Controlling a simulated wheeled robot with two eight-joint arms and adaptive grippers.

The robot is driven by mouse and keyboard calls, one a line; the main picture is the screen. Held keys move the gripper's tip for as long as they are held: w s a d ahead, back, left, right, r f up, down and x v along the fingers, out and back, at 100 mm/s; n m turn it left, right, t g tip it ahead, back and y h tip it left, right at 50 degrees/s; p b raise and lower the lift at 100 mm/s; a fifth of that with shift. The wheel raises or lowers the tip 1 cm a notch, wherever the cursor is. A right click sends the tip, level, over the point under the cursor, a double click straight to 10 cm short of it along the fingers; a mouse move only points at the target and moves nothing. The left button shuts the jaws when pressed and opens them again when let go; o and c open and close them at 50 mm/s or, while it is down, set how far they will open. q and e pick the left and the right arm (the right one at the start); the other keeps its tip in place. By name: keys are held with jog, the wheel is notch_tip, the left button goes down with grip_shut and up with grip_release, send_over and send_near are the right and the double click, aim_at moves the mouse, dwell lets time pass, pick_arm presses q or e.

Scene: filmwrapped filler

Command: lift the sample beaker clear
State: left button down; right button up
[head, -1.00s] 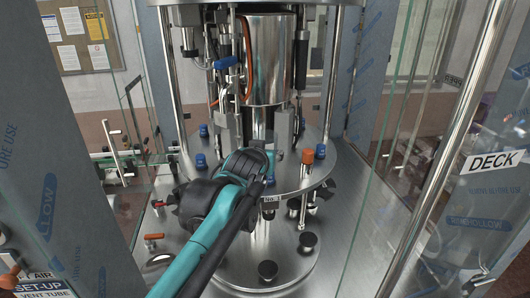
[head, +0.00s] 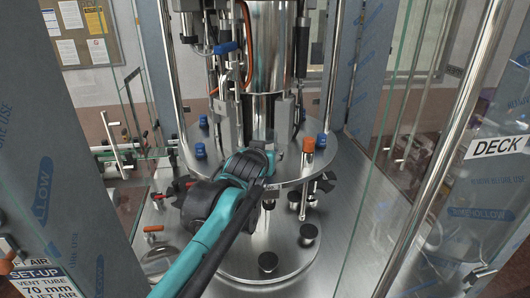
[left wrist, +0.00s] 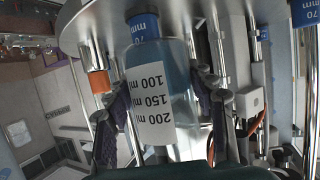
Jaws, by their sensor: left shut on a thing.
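The sample beaker (left wrist: 178,75) is clear with a white label printed with ml marks, upside down in the left wrist view. My left gripper (left wrist: 165,112) is shut on it, with one dark ridged finger on each side. A blue cap marked mm (left wrist: 143,24) shows just beyond the beaker's far end; I cannot tell whether they touch. In the head view my left gripper (head: 250,162) is at the front of the round steel plate (head: 290,178) and hides the beaker. My right gripper is in neither view.
A steel cylinder (head: 271,50) with rods and cables stands above the plate. Blue caps (head: 200,150) and an orange-topped post (head: 308,145) stand around it. Glass panels, a steel post (head: 455,135) and film-covered walls (head: 50,170) enclose the sides. Black knobs (head: 308,232) dot the lower base.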

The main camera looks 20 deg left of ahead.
pick_arm(q)
jog(key=shift+s+f+b, duration=0.15)
jog(key=shift+f+b, duration=0.25)
jog(key=shift+f, duration=0.4)
jog(key=shift+s+f+b, duration=0.15)
jog(key=shift+f+b, duration=0.25)
jog(key=shift+f, duration=0.4)
jog(key=shift+s+d+p, duration=0.2)
jog(key=shift+s+d, duration=0.1)
jog(key=shift+s, duration=0.25)
jog(key=shift+s+d+p, duration=0.15)
jog(key=shift+s+d, duration=0.1)
jog(key=shift+s, duration=0.25)
jog(key=s+d+p, duration=0.5)
jog(key=s+p, duration=0.1)
jog(key=s, duration=0.6)
jog(key=shift+s+d, duration=0.2)
jog(key=shift+s, duration=0.2)
